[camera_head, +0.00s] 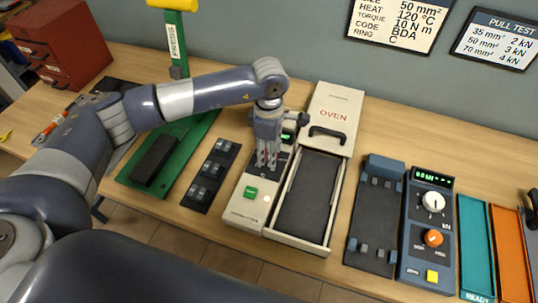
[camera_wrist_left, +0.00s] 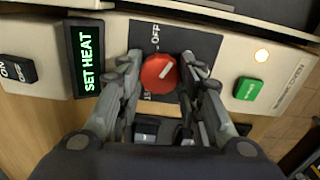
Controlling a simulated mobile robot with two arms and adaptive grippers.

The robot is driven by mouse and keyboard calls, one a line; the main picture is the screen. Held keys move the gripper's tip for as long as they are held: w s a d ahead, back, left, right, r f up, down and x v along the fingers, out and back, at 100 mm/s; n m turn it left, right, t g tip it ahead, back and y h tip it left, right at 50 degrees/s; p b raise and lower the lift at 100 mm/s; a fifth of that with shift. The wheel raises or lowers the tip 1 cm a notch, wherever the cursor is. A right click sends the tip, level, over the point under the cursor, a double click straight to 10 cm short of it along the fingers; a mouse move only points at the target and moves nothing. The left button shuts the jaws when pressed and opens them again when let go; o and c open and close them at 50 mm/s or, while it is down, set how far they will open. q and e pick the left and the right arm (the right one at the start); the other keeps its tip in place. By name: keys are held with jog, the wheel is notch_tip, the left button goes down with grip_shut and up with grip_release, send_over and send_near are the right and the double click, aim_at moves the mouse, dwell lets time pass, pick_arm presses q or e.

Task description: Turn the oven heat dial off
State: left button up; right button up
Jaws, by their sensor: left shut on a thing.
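The oven's heat dial is a round red knob (camera_wrist_left: 159,73) with a white pointer line, on a dark plate in the left wrist view. The word OFF is printed above the knob and a partly covered number below it. The pointer is tilted, not aimed straight at OFF. My left gripper (camera_head: 267,163) reaches down onto the oven's control panel, and its fingers (camera_wrist_left: 160,78) are closed on either side of the knob. In the head view the gripper hides the dial. The oven (camera_head: 333,97) is cream-coloured, with a long dark tray section. My right gripper is not in view.
A green button (camera_wrist_left: 247,89), a lit lamp (camera_wrist_left: 262,55), a SET HEAT display (camera_wrist_left: 86,60) and an ON/OFF switch (camera_wrist_left: 18,70) surround the dial. A block of dark fixtures (camera_head: 211,176) lies left of the oven. A pull tester (camera_head: 428,225) stands to its right.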

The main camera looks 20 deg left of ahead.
pick_arm(q)
jog(key=n+b, duration=0.3)
jog(key=n, duration=0.1)
jog(key=shift+f, duration=0.1)
jog(key=shift+n+b, duration=1.1)
jog(key=shift+n, duration=0.8)
jog(key=shift+r, duration=0.2)
jog(key=o, duration=1.1)
jog(key=shift+c, duration=0.2)
notch_tip(320, 180, up, 12)
